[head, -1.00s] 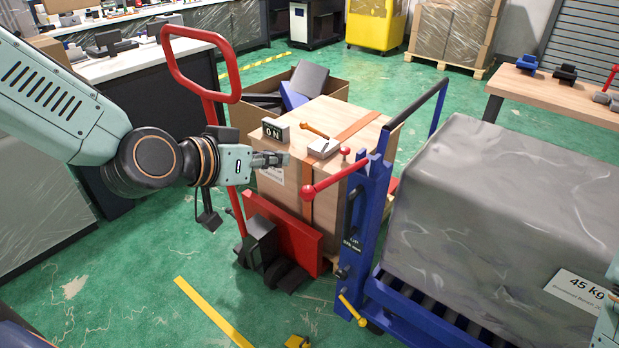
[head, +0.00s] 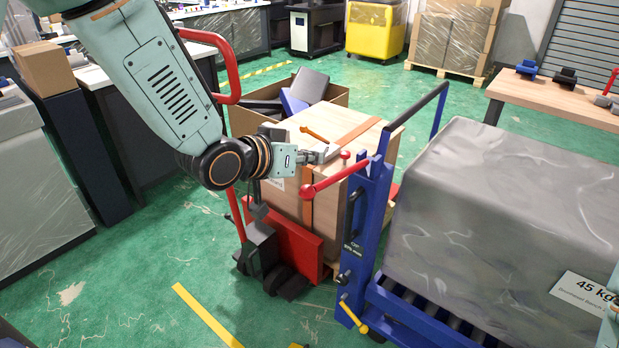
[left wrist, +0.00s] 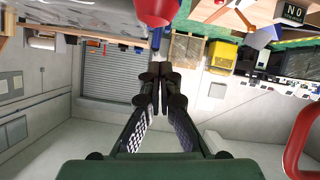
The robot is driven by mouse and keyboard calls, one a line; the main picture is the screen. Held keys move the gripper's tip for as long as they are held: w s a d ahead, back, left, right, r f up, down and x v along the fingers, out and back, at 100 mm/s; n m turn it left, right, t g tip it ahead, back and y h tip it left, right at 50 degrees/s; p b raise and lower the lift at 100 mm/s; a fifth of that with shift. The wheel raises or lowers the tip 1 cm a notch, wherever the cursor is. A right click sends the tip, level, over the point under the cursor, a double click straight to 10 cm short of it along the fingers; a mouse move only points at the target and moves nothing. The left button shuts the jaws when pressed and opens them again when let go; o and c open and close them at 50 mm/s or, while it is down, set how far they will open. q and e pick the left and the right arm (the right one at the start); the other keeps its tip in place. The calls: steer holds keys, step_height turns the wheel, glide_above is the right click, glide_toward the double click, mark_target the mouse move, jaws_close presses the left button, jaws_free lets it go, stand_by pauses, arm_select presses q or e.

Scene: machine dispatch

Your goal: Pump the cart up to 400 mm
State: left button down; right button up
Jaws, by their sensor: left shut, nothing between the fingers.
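The blue cart (head: 368,215) stands in the middle right, with a red pump lever (head: 335,181) on its post. The lever slopes down to the left and ends in a round red knob (head: 307,192). A small readout (head: 353,247) on the post is too blurred to read. My left gripper (head: 330,153) is shut and empty, a little above the lever and apart from the knob. In the left wrist view its fingertips (left wrist: 161,75) meet, and a red knob (left wrist: 157,8) shows large at the top edge.
A wrapped grey load (head: 480,215) labelled 45 kg sits on the cart. A wooden workbench (head: 550,95) is at the right. Green floor is clear in front.

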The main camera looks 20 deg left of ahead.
arm_select(q)
steer(key=f, duration=0.1)
steer(key=s+f, duration=0.1)
steer(key=f, duration=0.1)
steer(key=shift+s+d+f+b, duration=0.2)
steer(key=shift+b, duration=0.15)
steer(key=shift+w+f, duration=0.1)
steer(key=shift+w, duration=0.05)
